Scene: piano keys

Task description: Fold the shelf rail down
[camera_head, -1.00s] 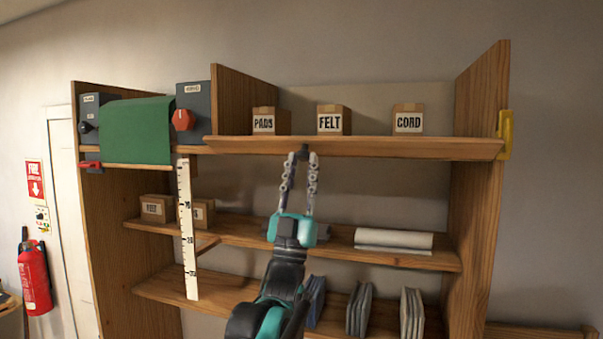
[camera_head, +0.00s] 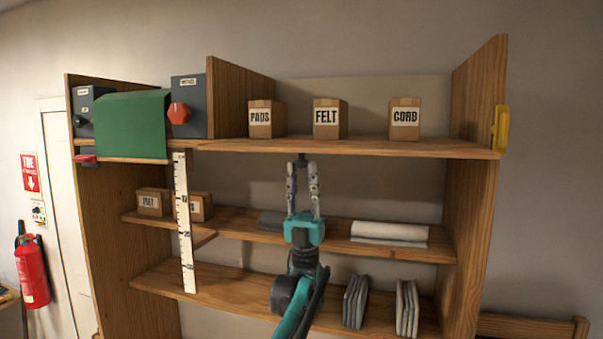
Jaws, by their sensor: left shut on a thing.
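The wooden shelf rail (camera_head: 400,149) runs along the front of the top shelf, below the boxes. It now shows as a thin, low band, and the boxes show down to their bases. A small dark knob (camera_head: 301,157) is at its underside, left of the middle. My left gripper (camera_head: 302,164) reaches up from below with its fingertips shut on this knob. The knob is partly hidden between the fingertips. My right gripper is not in view.
Boxes marked PADS (camera_head: 260,117), FELT (camera_head: 326,117) and CORD (camera_head: 404,117) stand on the top shelf. A yellow bracket (camera_head: 500,128) is on the right side panel. A white ruler strip (camera_head: 184,230) hangs at left.

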